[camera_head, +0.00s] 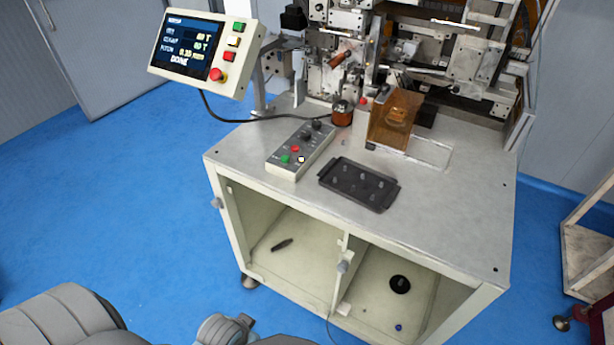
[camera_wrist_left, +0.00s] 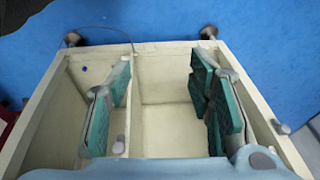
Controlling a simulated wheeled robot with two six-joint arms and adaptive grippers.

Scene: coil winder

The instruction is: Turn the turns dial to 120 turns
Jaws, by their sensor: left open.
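A grey control box (camera_head: 300,150) lies on the machine's table top. It carries dark knobs (camera_head: 316,125) at its far end and red, green and white buttons at its near end. I cannot read its markings or tell which knob is the turns dial. The tilted display (camera_head: 187,47) shows several lines of values, two ending in T, and the word DONE; the digits are blurred. My left gripper (camera_wrist_left: 160,97), with teal pads, is open and empty in the left wrist view, facing the cabinet below the table, away from the control box. My right gripper is not in view.
A black tray (camera_head: 359,184) with small parts lies right of the control box. A brown holder (camera_head: 396,119) and the winding mechanism (camera_head: 420,50) stand behind. The open cabinet (camera_head: 226,190) below holds a few small items. Blue floor lies left.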

